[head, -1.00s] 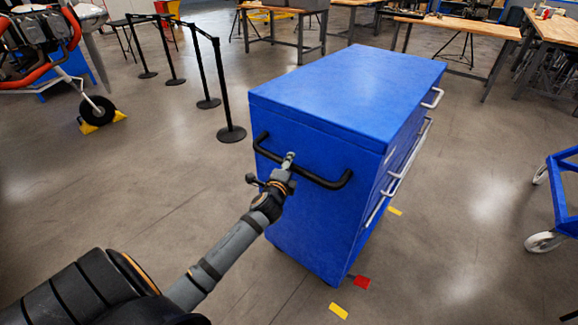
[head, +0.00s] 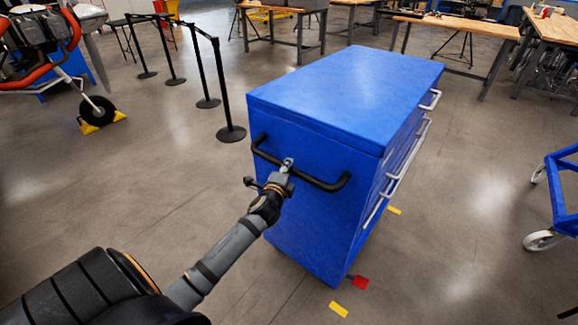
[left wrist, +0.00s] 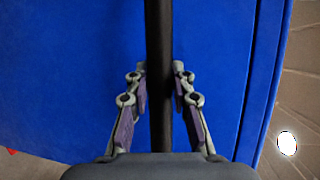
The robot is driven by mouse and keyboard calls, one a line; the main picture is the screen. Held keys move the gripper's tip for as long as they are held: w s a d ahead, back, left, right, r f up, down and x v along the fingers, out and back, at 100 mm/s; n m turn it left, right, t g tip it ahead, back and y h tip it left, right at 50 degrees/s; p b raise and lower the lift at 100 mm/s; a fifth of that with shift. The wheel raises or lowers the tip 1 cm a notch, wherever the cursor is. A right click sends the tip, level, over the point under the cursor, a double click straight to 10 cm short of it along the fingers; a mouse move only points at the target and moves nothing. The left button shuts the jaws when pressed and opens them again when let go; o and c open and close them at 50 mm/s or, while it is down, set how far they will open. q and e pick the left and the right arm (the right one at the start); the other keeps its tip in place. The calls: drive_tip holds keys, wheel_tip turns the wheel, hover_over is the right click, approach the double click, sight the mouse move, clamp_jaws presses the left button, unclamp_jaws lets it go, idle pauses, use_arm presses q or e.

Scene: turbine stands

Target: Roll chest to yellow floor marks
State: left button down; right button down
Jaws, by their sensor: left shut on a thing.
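The blue chest (head: 345,88) stands on the floor in the middle of the head view, with silver drawer handles on its right side. A black push handle (head: 318,181) runs across its near end. My left gripper (head: 286,164) is shut on this handle near its middle. In the left wrist view the black handle (left wrist: 159,60) runs between the two fingers (left wrist: 160,85), with the blue chest (left wrist: 60,75) behind it. Yellow floor marks show by the chest: one at its near right corner (head: 338,309) and one along its right side (head: 393,210). My right gripper is not seen.
A red piece (head: 361,283) lies at the chest's near right corner. Black barrier posts (head: 226,90) stand to the left. A blue wheeled frame (head: 562,200) is at the right edge. Workbenches (head: 455,33) line the back.

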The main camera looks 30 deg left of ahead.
use_arm(q)
drive_tip(key=shift+s, duration=0.25)
drive_tip(key=c, duration=1.4)
unclamp_jaws()
drive_tip(key=shift+s, duration=0.1)
drive_tip(key=shift+o, duration=1.3)
drive_tip(key=shift+a, duration=0.1)
drive_tip(key=shift+w+f, duration=0.1)
drive_tip(key=shift+w, duration=0.15)
drive_tip(key=v, duration=1.2)
